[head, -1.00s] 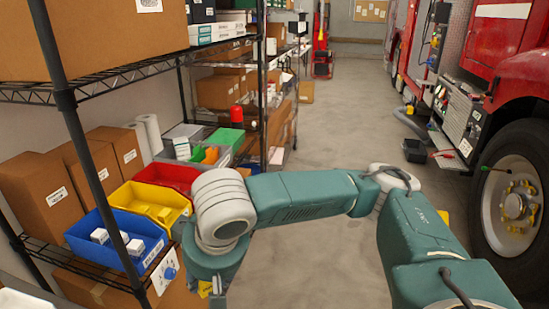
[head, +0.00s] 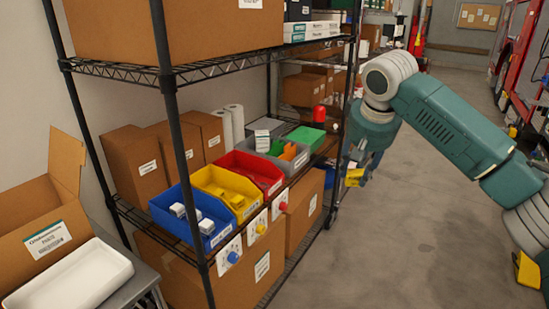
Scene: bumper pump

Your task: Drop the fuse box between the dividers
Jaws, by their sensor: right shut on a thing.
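My right gripper (head: 358,168) hangs at the right end of the wire shelf, in front of it and pointing down. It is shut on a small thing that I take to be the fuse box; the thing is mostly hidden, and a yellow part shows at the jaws. A grey bin (head: 294,165) stands on the shelf to the left of the gripper, apart from it, with orange and green pieces and a white box in it. I cannot clearly make out dividers. My left gripper is not in view.
On the same shelf stand a red bin (head: 270,184), a yellow bin (head: 246,211) and a blue bin (head: 221,236) with white boxes. A shelf post (head: 177,130) rises in front. A white tray (head: 70,283) is at lower left. The floor (head: 400,245) at right is clear.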

